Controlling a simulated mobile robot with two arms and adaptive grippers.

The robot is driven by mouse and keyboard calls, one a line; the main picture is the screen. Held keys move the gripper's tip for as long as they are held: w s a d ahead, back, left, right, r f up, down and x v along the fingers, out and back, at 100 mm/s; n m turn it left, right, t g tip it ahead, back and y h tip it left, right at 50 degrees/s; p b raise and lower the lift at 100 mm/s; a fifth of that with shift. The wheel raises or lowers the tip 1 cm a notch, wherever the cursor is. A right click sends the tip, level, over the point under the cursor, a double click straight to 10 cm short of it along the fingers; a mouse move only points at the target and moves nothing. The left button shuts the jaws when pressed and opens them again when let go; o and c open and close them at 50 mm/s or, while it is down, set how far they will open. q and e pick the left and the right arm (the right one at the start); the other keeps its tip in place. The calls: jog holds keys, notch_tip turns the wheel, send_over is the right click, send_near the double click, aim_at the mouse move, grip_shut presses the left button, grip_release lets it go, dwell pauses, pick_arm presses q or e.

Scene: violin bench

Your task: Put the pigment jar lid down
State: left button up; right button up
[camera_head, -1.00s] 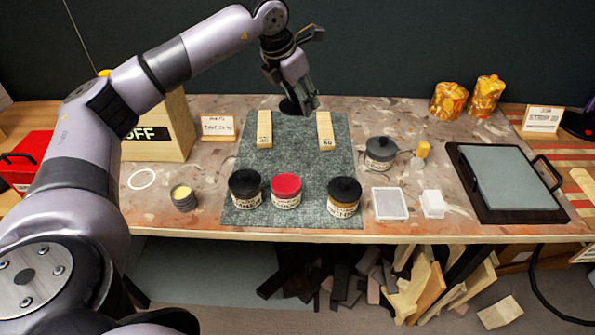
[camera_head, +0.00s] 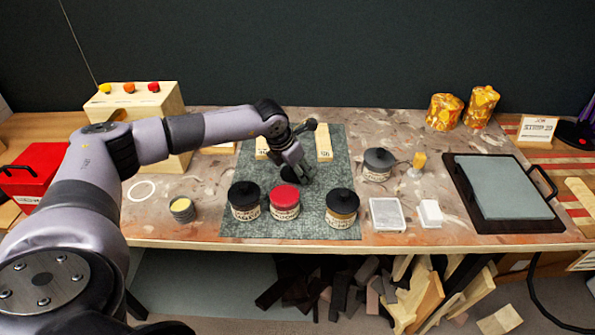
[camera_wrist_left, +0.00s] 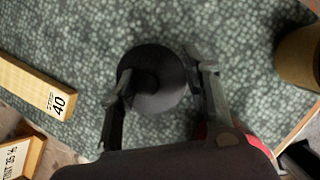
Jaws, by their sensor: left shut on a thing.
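My left gripper (camera_head: 301,171) is shut on a round black lid (camera_wrist_left: 160,76) with a knob, seen between its fingers in the left wrist view. The lid is over the green-grey mat (camera_head: 330,165), behind the red-topped jar (camera_head: 285,203); I cannot tell whether it touches the mat. This jar shows a red top and no black lid. A black-lidded jar (camera_head: 244,202) stands to its left and another black-lidded jar (camera_head: 342,208) to its right. My right gripper is not in view.
Wooden blocks lie at the mat's back; one (camera_head: 324,142) is right of the gripper. A grey jar (camera_head: 378,164), a white tray (camera_head: 388,213) and a dark-framed plate (camera_head: 505,188) stand to the right. A small tin (camera_head: 182,209) is at left.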

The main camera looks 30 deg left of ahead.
pick_arm(q)
jog(key=shift+f, duration=0.7)
jog(key=shift+f, duration=0.2)
jog(key=o, duration=0.9)
jog(key=shift+r, duration=0.1)
jog(key=shift+o, duration=0.2)
